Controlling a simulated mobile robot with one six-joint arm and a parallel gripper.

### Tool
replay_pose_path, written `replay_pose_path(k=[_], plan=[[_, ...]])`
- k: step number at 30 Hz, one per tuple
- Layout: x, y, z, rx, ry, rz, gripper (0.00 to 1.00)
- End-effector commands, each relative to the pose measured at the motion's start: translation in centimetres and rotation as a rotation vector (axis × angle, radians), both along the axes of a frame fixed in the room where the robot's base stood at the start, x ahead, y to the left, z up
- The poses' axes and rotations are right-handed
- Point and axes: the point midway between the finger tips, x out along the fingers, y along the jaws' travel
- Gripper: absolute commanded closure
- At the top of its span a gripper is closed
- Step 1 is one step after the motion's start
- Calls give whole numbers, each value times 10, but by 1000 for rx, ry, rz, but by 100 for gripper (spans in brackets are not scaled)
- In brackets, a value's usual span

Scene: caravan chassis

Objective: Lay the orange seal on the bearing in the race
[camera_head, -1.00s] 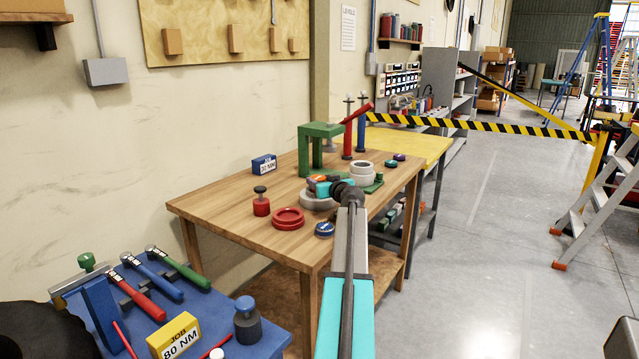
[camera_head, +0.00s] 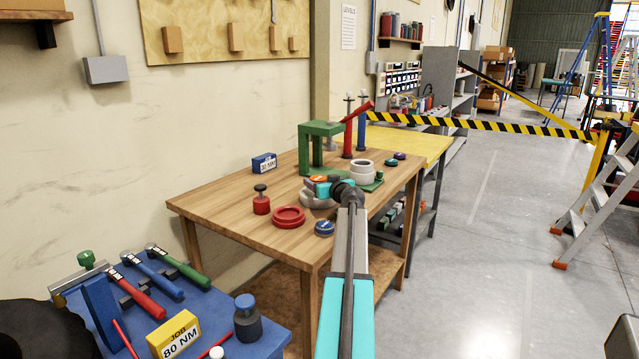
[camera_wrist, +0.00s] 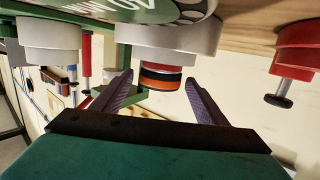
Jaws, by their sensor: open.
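The orange seal (camera_wrist: 160,82) shows in the wrist view as an orange band with a black band, against the mouth of a grey ring-shaped race (camera_wrist: 165,38). That view is upside down, so the seal appears on the race's top side. The bearing is not clearly distinguishable. My gripper (camera_wrist: 160,80) is open, with one finger on each side of the seal and visible gaps to it. In the head view, the orange patch (camera_head: 318,178) is just beyond my gripper (camera_head: 321,187), over the grey race (camera_head: 315,201). My wrist partly hides this spot.
A green press (camera_head: 318,145) stands behind. A second grey ring (camera_head: 362,168) is to the right. A red dish (camera_head: 288,217), a red knobbed tool (camera_head: 261,201) and a blue puck (camera_head: 325,228) lie nearby.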

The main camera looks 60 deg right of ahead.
Motion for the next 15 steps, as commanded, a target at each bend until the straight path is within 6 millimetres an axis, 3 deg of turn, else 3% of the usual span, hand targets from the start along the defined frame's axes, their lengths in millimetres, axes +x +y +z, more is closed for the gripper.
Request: replay_pose_path(k=[9,15], plan=[[0,0,4,0,0,0,33],[-15,11,5,-1,-1,-1,33]])
